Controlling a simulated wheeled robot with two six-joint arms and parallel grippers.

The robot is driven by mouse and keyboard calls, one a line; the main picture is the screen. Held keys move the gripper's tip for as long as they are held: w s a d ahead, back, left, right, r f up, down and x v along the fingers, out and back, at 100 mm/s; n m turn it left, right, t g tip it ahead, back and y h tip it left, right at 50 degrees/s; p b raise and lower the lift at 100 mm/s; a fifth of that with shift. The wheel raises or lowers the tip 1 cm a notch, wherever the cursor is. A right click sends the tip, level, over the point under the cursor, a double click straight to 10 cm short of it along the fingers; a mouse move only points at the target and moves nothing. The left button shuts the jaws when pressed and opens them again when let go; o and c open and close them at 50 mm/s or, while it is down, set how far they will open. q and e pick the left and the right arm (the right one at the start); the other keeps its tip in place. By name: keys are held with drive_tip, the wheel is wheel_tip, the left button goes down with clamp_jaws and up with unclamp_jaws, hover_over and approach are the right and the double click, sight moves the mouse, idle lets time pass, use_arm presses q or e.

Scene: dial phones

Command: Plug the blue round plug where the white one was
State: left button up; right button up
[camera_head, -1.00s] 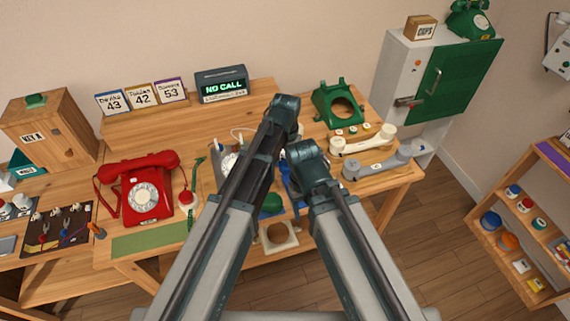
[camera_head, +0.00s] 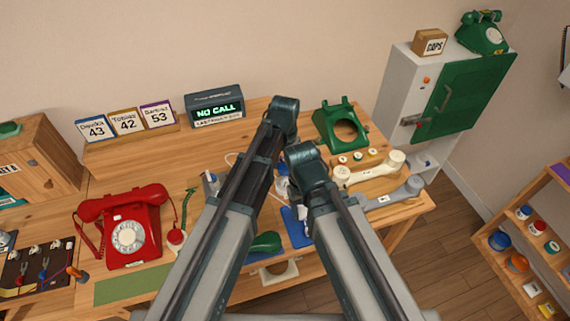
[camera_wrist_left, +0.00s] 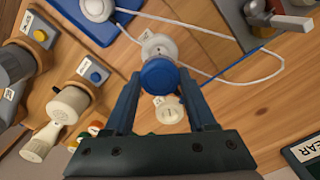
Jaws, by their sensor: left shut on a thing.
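In the left wrist view my left gripper (camera_wrist_left: 162,100) is shut on the blue round plug (camera_wrist_left: 159,76). A white round piece (camera_wrist_left: 158,46) lies directly beyond the blue plug and is partly covered by it; I cannot tell whether they touch. Another white round piece with small slots (camera_wrist_left: 169,110) is on the wood below the plug, between the fingers, apart from it. A blue cord (camera_wrist_left: 235,60) runs to the right.
A blue mat (camera_wrist_left: 92,22) and a grey block with a metal lever (camera_wrist_left: 275,18) lie near the plug. White cord loops across the wood. Cream (camera_head: 370,170) and grey (camera_head: 395,194) handsets lie to the right. The red phone (camera_head: 128,235) stands left, the green phone shell (camera_head: 341,125) behind.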

use_arm(q)
drive_tip(key=shift+f+b, duration=2.4)
drive_tip(key=shift+f, duration=0.15)
use_arm(e)
drive_tip(key=shift+f, duration=2.55)
use_arm(q)
drive_tip(key=shift+f+b, duration=0.6)
use_arm(e)
drive_tip(key=shift+f, duration=0.65)
use_arm(q)
drive_tip(key=o, duration=1.3)
drive_tip(key=shift+c, duration=0.2)
drive_tip(key=shift+r, duration=0.1)
use_arm(e)
drive_tip(key=shift+r, duration=0.15)
use_arm(q)
wheel_tip(320, 180, up, 14)
drive_tip(key=p, duration=1.4)
drive_tip(key=shift+f, duration=0.2)
use_arm(e)
wheel_tip(320, 180, up, 14)
drive_tip(key=shift+f, duration=0.2)
